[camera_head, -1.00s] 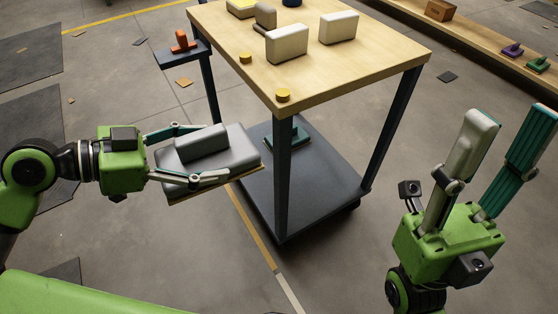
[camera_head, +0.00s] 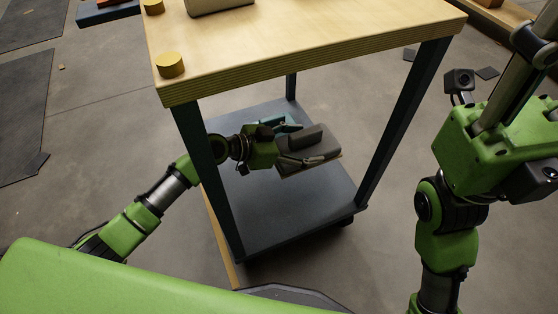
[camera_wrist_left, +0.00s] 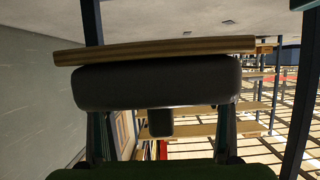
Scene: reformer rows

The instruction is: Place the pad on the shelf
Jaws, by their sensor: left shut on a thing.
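The pad (camera_head: 312,150) is a dark grey padded block on a thin wooden board, with a smaller grey block on its face. My left gripper (camera_head: 306,156) is shut on it, with fingers along its sides. It is between the cart's legs, below the wooden top and over the dark grey lower shelf (camera_head: 290,218). I cannot tell how far it is above the shelf. In the left wrist view the pad (camera_wrist_left: 158,82) fills the middle, with its board (camera_wrist_left: 155,50) above it in the picture. My right gripper's fingers (camera_head: 522,60) are mostly cut off at the right edge.
The cart's wooden top (camera_head: 300,50) overhangs my left arm. A near leg (camera_head: 210,180) stands close beside that arm, and another leg (camera_head: 395,125) is to the right of the pad. A yellow cylinder (camera_head: 170,65) sits on the top's near corner. The lower shelf's front is bare.

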